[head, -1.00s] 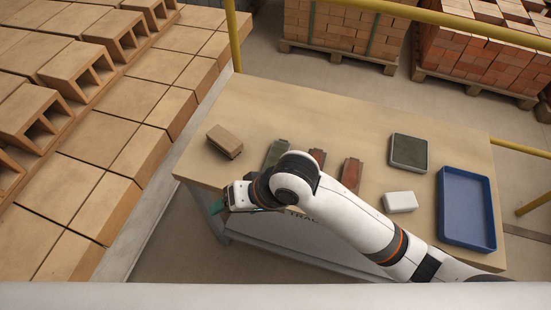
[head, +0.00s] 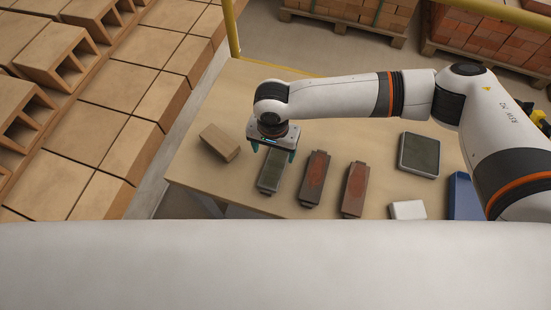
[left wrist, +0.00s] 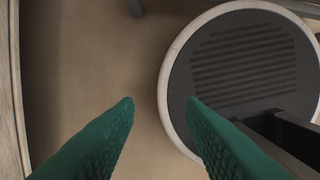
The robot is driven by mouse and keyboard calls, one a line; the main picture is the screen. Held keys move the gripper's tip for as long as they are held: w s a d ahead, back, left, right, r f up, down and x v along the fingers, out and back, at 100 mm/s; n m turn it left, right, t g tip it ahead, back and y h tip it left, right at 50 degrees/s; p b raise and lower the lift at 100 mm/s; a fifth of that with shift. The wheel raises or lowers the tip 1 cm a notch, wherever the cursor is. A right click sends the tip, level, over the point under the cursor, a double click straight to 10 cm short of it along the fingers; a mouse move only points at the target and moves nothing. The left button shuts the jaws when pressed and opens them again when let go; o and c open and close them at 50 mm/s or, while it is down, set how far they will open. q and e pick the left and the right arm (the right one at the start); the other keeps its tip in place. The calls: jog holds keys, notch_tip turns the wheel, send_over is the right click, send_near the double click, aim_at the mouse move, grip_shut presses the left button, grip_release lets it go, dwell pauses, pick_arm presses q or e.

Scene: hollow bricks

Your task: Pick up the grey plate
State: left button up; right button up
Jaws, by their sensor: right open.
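The grey plate (head: 271,174), a long narrow piece with a greenish-grey face, lies on the table between a tan brick and a brown-and-red plate. My right gripper (head: 272,153) is over its far end, pointing down, with its teal fingers apart, one toward each long side. The gripper hides the far end of the plate. I cannot tell the height gap or whether the fingers touch it. My left gripper (left wrist: 162,102) shows only in the left wrist view, with green fingers apart and nothing between them.
The tan brick (head: 220,142) is close on the left. Two brown-and-red plates (head: 314,179) (head: 355,190) lie to the right. Beyond them are a grey tray with a dark green face (head: 419,154), a white block (head: 408,210) and a blue tray (head: 461,194), partly hidden by my right arm.

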aim_at(275, 164)
notch_tip(275, 164, down, 2)
jog(key=shift+f, duration=0.2)
jog(key=shift+w+d+f+p, duration=0.1)
jog(key=shift+w+f+p, duration=0.1)
jog(key=shift+f+p, duration=0.3)
jog(key=shift+w+d+f+p, duration=0.1)
jog(key=shift+w+f+p, duration=0.05)
jog(key=shift+f, duration=0.5)
notch_tip(275, 164, down, 2)
jog(key=shift+f, duration=0.25)
jog(key=shift+f+p, duration=0.3)
jog(key=shift+f, duration=0.3)
grip_shut()
pick_arm(q)
notch_tip(275, 164, up, 2)
jog(key=shift+r, duration=0.1)
pick_arm(e)
jog(key=shift+w+r, duration=0.1)
